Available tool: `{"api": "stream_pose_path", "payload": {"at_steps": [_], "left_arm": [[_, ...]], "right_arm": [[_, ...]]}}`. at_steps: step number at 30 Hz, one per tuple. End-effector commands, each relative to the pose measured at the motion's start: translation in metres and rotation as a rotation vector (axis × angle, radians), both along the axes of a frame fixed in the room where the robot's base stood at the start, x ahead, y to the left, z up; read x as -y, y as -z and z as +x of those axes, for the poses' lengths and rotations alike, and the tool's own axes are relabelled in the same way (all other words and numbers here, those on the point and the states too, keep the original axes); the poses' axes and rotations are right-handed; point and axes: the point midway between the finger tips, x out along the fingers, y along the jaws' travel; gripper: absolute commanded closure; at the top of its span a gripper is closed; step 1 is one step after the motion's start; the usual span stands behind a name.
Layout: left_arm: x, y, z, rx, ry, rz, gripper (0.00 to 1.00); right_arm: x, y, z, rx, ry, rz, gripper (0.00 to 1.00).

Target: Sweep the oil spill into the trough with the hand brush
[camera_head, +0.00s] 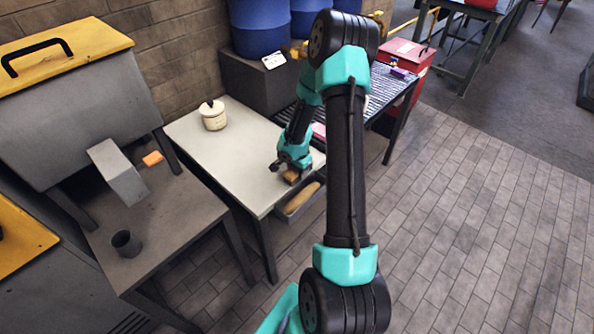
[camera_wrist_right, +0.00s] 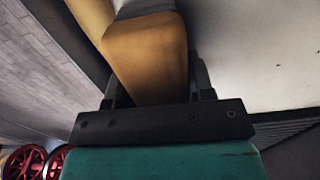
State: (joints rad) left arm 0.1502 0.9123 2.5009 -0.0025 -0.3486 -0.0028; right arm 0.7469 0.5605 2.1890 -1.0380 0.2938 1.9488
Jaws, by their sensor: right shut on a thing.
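My right gripper (camera_head: 290,172) is low at the front right part of the light table (camera_head: 225,165). It is shut on the brown wooden part of the hand brush (camera_head: 292,176). In the right wrist view the brush (camera_wrist_right: 147,55) sits between the two fingers; its bristles cannot be made out. The grey trough (camera_head: 294,214) runs along the table's front edge, just beside and below the gripper, with a tan elongated shape in it that I cannot identify. No oil spill can be made out; the arm and gripper hide part of the tabletop. My left gripper is not in view.
A cream lidded pot (camera_head: 214,118) stands at the table's back left. A slatted bench (camera_head: 388,88) and a red box (camera_head: 408,57) are behind my arm. The table's left half is mostly clear.

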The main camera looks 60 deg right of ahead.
Motion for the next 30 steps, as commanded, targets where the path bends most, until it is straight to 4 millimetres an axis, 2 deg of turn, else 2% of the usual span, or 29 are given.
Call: {"api": "stream_pose_path", "payload": {"at_steps": [24,30], "left_arm": [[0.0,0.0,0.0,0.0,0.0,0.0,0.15],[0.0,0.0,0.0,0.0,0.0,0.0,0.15]], "right_arm": [[0.0,-0.062,0.001,0.003,0.001,-0.002,0.77],[0.0,-0.069,0.0,0.001,0.001,0.001,0.77]]}}
